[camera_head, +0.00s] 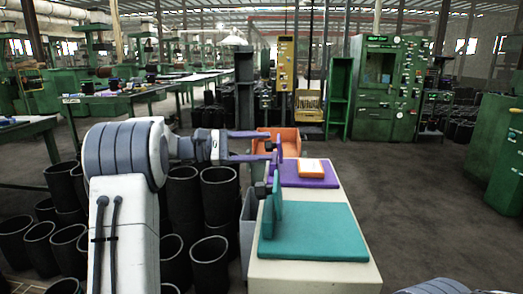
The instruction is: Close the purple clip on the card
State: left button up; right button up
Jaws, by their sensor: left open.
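The purple clip (328,182) lies at the far end of the white table, its flat base down. An orange card (311,167) rests on this base. The clip's upright purple flap (280,150) stands at the left edge, so the clip is open. My left gripper (264,146) reaches in from the left, open, with its fingertips close to the purple flap; I cannot tell if they touch it. My right gripper is out of view; only a bit of my right arm shows at the bottom right.
A teal clip (315,235) lies nearer on the white table (315,274), its flap (276,198) upright too. An orange bin (290,141) stands behind the table. Black rubber sleeves (209,262) crowd the floor to the left. The floor to the right (425,200) is clear.

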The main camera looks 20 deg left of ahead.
pick_arm(q)
jog(key=shift+w+d, duration=0.15)
jog(key=shift+d, duration=0.1)
